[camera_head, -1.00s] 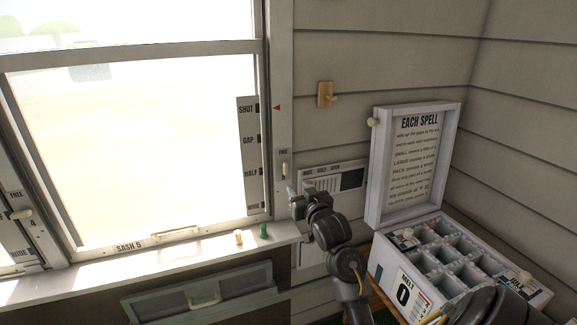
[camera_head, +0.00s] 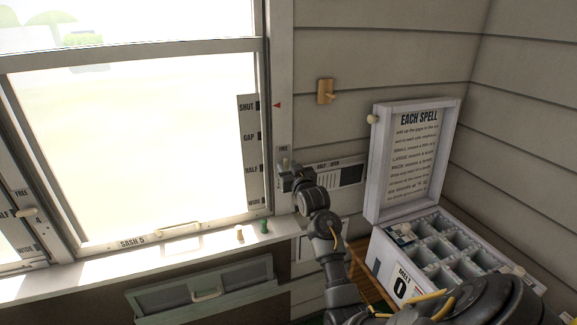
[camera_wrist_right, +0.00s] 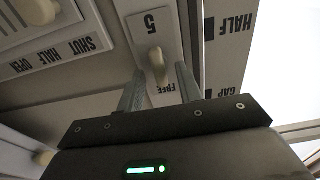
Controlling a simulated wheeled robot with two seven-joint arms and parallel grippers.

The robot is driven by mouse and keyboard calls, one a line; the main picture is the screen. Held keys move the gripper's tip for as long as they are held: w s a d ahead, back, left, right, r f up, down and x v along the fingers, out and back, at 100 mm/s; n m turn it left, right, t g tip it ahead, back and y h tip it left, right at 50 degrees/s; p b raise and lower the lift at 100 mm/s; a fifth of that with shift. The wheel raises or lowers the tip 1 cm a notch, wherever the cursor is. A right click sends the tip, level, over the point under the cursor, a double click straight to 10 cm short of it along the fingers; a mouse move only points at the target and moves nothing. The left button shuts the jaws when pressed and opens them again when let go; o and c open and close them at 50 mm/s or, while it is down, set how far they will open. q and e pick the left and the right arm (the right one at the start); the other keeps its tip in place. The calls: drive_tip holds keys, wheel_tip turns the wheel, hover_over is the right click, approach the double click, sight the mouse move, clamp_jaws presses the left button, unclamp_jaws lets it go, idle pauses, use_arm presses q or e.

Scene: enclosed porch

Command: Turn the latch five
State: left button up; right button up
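Latch five is a small cream knob on a white plate marked 5 and FREE, on the window frame right of sash 5. In the right wrist view the latch (camera_wrist_right: 158,66) lies between my two fingers, with gaps visible on both sides. My right gripper (camera_wrist_right: 160,85) is open around it; its fingertips reach near the plate. In the head view my right gripper (camera_head: 286,178) is at the plate, just below the FREE label, and it hides part of the latch (camera_head: 285,158). My left gripper is not in view.
Sash 5 (camera_head: 160,238) has a scale from SHUT to WIDE (camera_head: 250,150). Two small pegs, one cream (camera_head: 239,234) and one green (camera_head: 264,226), stand on the sill. A compartment box (camera_head: 440,262) with an open lid is at right. A SHUT/HALF/OPEN panel (camera_head: 352,173) is beside the gripper.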

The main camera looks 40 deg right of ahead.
drive_tip(key=shift+w, duration=0.15)
drive_tip(key=shift+c, duration=0.3)
clamp_jaws()
drive_tip(key=m+p, duration=0.2)
drive_tip(key=shift+r+m, duration=0.15)
drive_tip(key=shift+m, duration=0.25)
drive_tip(key=shift+d+f+m+p, duration=0.1)
drive_tip(key=shift+m+p, duration=1.1)
drive_tip(key=shift+m, duration=1.35)
drive_tip(key=shift+d+f+m+p, duration=0.15)
drive_tip(key=shift+m+p, duration=1)
drive_tip(key=shift+m, duration=1.35)
drive_tip(key=shift+d+f+m+p, duration=0.1)
drive_tip(key=shift+m+p, duration=1.1)
drive_tip(key=shift+m, duration=1.35)
drive_tip(key=shift+a, duration=0.1)
